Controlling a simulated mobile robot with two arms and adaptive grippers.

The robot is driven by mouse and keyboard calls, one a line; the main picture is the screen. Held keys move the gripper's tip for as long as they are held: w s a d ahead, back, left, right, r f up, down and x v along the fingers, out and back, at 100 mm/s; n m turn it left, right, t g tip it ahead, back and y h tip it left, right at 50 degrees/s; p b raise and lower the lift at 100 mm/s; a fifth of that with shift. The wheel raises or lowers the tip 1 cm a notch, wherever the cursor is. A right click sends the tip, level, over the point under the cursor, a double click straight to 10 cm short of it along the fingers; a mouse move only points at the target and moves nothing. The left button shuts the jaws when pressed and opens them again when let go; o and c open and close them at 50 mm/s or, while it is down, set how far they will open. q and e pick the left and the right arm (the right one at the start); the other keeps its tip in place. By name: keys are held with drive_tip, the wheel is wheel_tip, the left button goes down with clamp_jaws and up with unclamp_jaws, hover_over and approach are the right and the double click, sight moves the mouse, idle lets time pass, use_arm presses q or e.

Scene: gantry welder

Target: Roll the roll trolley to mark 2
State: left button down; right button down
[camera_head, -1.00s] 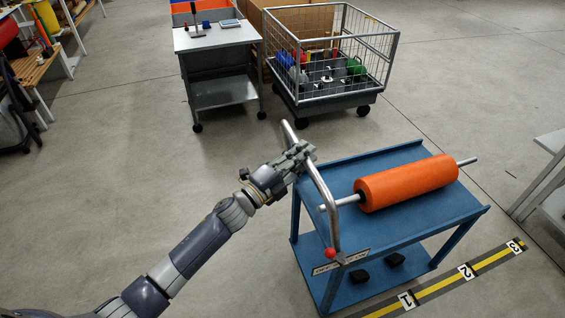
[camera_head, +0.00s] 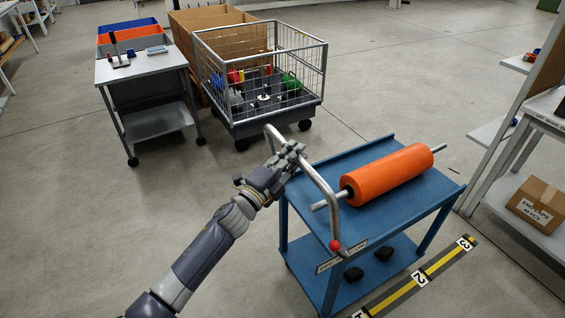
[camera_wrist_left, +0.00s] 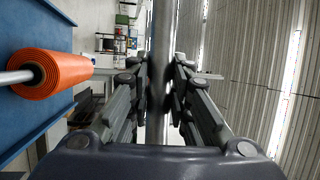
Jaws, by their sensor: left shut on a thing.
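The roll trolley (camera_head: 338,160) is blue, with a top deck, a lower shelf and a bent metal handle (camera_head: 322,186) on its left end. An orange roll (camera_head: 390,173) on a metal bar lies across its deck. My left gripper (camera_head: 290,157) is shut on the handle; in the left wrist view the handle tube (camera_wrist_left: 160,75) runs between its fingers (camera_wrist_left: 158,85). Mark 2 (camera_head: 420,278) is a white label on a yellow and black floor strip beside the trolley's near right side. The trolley's wheels are hidden. My right gripper is out of view.
Mark 3 (camera_head: 465,243) lies farther along the strip; mark 1 is partly cut off at the bottom. A wire cage cart (camera_head: 262,50) and a grey table (camera_head: 142,66) stand behind. Shelving with a carton (camera_head: 537,205) stands at the right. Floor between is clear.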

use_arm(q)
drive_tip(key=shift+w+d+b, duration=0.3)
drive_tip(key=shift+w+d, duration=0.4)
drive_tip(key=shift+d, duration=0.35)
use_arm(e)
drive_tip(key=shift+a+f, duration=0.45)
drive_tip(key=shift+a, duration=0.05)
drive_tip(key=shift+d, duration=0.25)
use_arm(q)
drive_tip(key=c, duration=1.4)
unclamp_jaws()
drive_tip(key=shift+c, duration=0.2)
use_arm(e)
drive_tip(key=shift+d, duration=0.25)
use_arm(q)
drive_tip(key=v, duration=1.2)
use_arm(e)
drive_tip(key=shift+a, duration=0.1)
use_arm(q)
drive_tip(key=shift+f, duration=0.15)
